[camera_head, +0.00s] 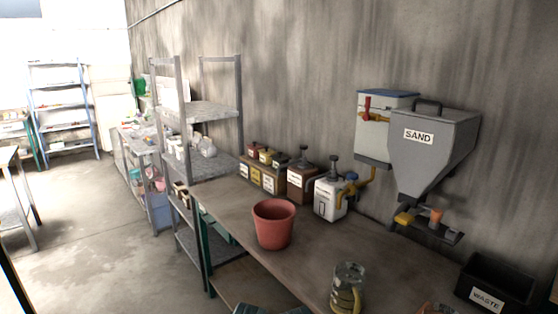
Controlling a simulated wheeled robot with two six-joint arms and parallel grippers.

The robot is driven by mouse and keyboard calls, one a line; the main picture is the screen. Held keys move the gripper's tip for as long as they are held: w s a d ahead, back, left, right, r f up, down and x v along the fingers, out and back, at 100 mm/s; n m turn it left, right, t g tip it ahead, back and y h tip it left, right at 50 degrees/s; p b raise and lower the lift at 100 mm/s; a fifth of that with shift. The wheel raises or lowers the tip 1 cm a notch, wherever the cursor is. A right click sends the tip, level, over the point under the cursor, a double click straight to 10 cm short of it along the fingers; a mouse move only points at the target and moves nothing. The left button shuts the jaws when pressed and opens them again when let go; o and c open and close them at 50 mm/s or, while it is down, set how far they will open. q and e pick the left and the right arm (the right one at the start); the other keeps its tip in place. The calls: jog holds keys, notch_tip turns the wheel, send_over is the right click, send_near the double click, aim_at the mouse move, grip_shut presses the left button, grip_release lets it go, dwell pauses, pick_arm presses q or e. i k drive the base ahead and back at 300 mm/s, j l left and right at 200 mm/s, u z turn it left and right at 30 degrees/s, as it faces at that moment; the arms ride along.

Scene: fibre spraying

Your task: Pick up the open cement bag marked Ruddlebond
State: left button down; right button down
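I see no bag that I can make out as a cement bag, and no Ruddlebond marking is readable in the head view. Neither of my grippers is in view. A brown workbench (225,201) runs along the wall, with a red bucket (274,226) standing on it. A glass mug with a yellowish handle (347,288) stands near the bench's front. Part of a reddish-brown thing (438,309) shows at the bottom edge, too cut off to name.
A grey SAND hopper (436,150) and a blue-lidded tank (377,135) hang on the wall. A black WASTE bin (497,284), a white dispenser (330,197) and several labelled boxes (262,174) line the bench. A metal shelf (211,112) stands beyond. Floor (100,230) at left is open.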

aim_at(179, 151)
jog(key=i+j+u, duration=0.85)
jog(key=i, duration=0.55)
jog(key=i+u, duration=0.4)
jog(key=i, duration=0.45)
jog(key=i+j+z, duration=0.2)
jog(key=i+z, duration=0.3)
jog(key=i, duration=0.2)
jog(key=i+j+z, duration=0.5)
jog(key=i, duration=0.2)
jog(key=i+j+z, duration=0.5)
jog(key=j, duration=0.2)
